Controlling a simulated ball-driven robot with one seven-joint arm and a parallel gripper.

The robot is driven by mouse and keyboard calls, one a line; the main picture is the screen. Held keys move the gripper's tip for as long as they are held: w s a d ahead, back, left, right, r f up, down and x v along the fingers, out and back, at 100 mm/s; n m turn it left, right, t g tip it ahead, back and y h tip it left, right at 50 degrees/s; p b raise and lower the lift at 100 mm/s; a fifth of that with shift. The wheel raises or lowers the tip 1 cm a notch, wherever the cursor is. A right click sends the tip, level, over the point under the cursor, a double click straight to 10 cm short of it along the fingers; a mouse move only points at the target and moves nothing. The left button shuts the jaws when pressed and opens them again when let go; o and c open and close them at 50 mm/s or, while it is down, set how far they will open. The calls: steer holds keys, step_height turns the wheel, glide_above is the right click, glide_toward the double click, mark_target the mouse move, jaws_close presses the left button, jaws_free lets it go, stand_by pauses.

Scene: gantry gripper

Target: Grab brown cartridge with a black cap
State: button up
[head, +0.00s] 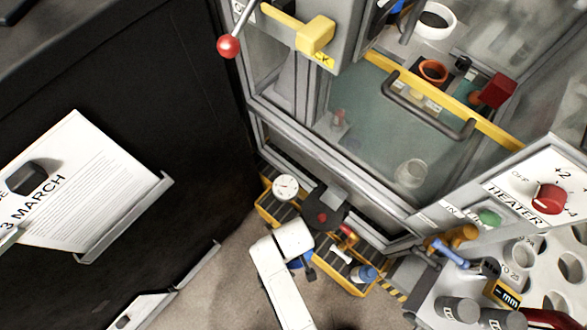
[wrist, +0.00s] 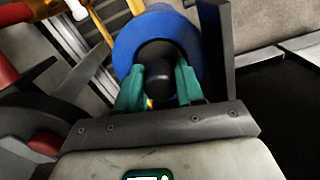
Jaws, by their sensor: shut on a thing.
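In the wrist view my gripper (wrist: 159,92) has its green fingertips on both sides of a round black cap (wrist: 160,68). It is shut on this cap. Behind the cap is a wide blue round body (wrist: 133,42); I cannot tell whether the two are one piece. No brown shows on the held thing. In the head view my white wrist hides most of the gripper, and a bit of blue (head: 297,263) shows beside it. An orange-brown cylinder (head: 463,235) lies at the right of the head view; I cannot tell whether it is a cartridge.
Yellow-edged trays (head: 357,289) sit along the foot of the glazed cabinet (head: 330,185), close to my gripper. A round gauge (head: 285,187) stands by them. A white holed rack (head: 519,252) is at the right. Bare floor (head: 225,290) shows at the lower left.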

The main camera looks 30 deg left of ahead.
jaws_close()
steer(key=shift+r, duration=0.1)
stand_by(0.3)
